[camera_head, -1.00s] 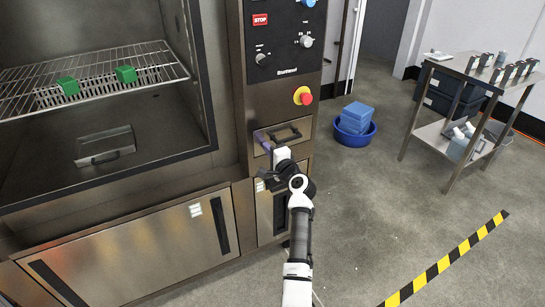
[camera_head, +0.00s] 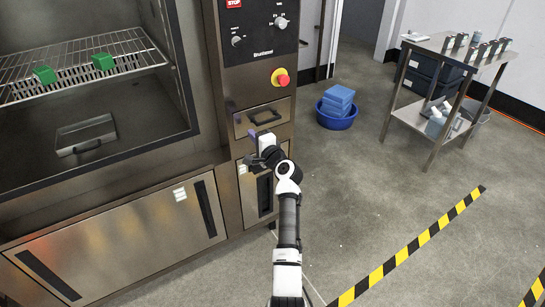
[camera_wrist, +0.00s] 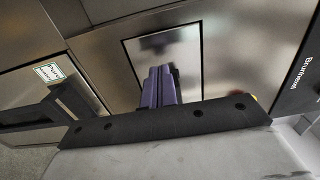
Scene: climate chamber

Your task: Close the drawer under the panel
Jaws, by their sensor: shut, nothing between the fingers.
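The drawer (camera_head: 280,109) under the control panel has a steel front with a dark recessed handle. Its front looks flush or nearly flush with the cabinet; I cannot tell if a small gap is left. My gripper (camera_head: 254,133) is at the drawer's lower edge, its purple fingers pointing at the cabinet. In the wrist view my gripper (camera_wrist: 158,85) is shut and empty, in front of a dark-outlined steel panel (camera_wrist: 185,48). I cannot tell whether the fingertips touch it.
The control panel (camera_head: 256,45) and a red emergency knob (camera_head: 281,77) are above the drawer. A lower door (camera_head: 250,195) is below. A blue tub (camera_head: 337,120) stands on the floor to the right, with a steel cart (camera_head: 455,60) beyond. The floor between is clear.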

